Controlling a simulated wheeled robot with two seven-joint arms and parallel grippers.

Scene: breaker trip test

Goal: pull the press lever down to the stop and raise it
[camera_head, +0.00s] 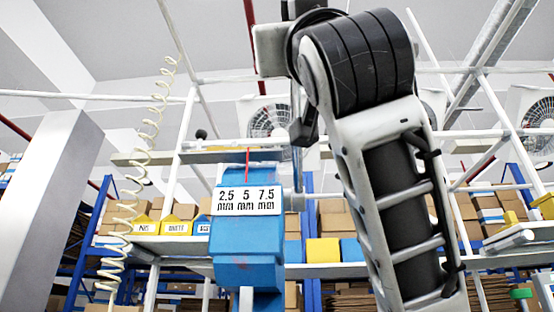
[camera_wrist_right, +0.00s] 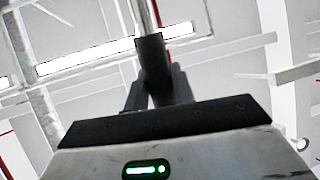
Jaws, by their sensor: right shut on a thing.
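In the right wrist view my right gripper (camera_wrist_right: 158,88) is shut on a dark grip, which I take to be the end of the press lever (camera_wrist_right: 150,50). A thin pale rod runs up from it out of the frame. In the head view the blue press (camera_head: 246,262) stands left of centre. Its white scale plate reads 2.5, 5 and 7.5 mm (camera_head: 246,201), and a thin red pointer (camera_head: 247,165) stands above the 5. My right arm covers the right of centre, and my fingertips cannot be made out there. My left gripper is not in view.
A coiled cream hose (camera_head: 141,175) hangs at the left, beside a pale column (camera_head: 45,215). Shelving behind holds yellow bins (camera_head: 177,225) and cardboard boxes. White frame bars and fans (camera_head: 268,118) stand higher up.

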